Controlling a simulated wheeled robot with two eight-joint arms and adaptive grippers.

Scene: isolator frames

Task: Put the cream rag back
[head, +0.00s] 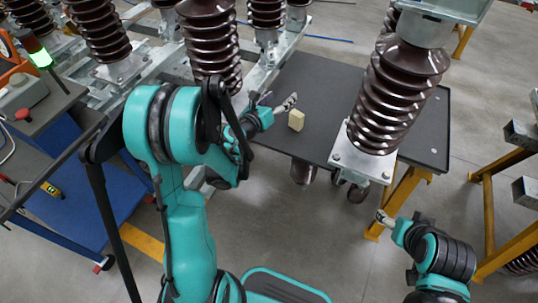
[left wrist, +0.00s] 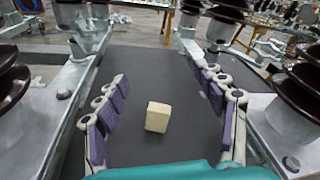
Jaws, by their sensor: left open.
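The cream rag (head: 296,120) looks like a small pale block on the dark tabletop (head: 315,85), between the dark ribbed insulators. My left gripper (head: 280,103) is open beside the rag, above the tabletop. In the left wrist view the rag (left wrist: 158,117) lies in the space between the two spread fingers (left wrist: 160,85), with clear gaps on both sides, so they are not closed on it. My right gripper (head: 384,217) is at the lower right, beyond the table's front edge; its jaws are too small to read.
A large ribbed insulator (head: 395,90) on a metal base stands right of the rag, and another insulator (head: 210,45) stands to the left. A blue cart (head: 65,215) is at the left. Yellow-legged metal frames (head: 490,210) stand at the right.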

